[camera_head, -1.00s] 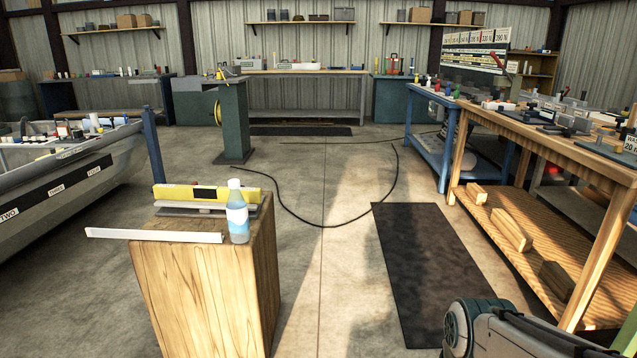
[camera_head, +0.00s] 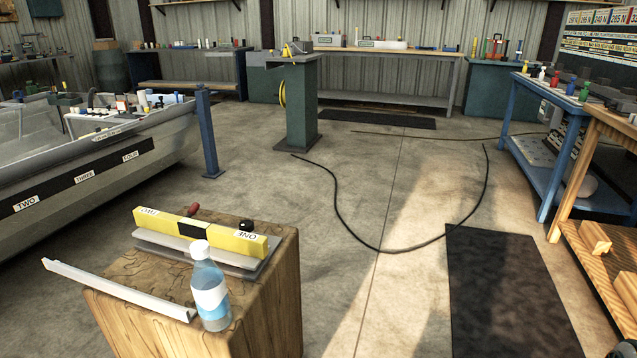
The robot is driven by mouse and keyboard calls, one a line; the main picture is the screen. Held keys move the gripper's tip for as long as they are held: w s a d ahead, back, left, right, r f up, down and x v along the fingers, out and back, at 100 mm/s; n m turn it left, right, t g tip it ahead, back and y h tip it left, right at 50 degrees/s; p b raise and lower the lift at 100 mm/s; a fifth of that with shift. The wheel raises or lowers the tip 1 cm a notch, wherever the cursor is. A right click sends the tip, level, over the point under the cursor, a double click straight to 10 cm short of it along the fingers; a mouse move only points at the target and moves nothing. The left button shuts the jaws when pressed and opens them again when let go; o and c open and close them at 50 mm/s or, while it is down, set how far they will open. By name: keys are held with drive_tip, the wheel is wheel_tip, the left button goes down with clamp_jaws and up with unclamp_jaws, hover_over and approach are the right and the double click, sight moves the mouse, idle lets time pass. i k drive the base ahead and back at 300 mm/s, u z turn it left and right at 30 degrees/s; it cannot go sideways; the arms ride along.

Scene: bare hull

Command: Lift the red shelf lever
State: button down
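A small red handle (camera_head: 193,209) shows just behind the yellow bar (camera_head: 165,221) on top of the wooden block (camera_head: 276,285). I cannot tell if it is the red shelf lever; its lower part is hidden by the bar. Another small red upright item (camera_head: 497,47) stands on the green cabinet at the back right, too small to identify. My gripper is not in view.
A grey boat hull (camera_head: 110,165) stands at left. A black cable (camera_head: 340,225) curves over the floor. Benches (camera_head: 560,135) line the right; the middle floor is mostly clear.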

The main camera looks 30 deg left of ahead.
sight(194, 208)
drive_tip(key=u, duration=0.05)
drive_tip(key=i, duration=1.55)
drive_tip(key=u, duration=0.75)
drive_tip(key=i, duration=1.2)
drive_tip(key=u, duration=1.65)
drive_tip(key=i, duration=0.8)
drive_tip(key=u, duration=0.6)
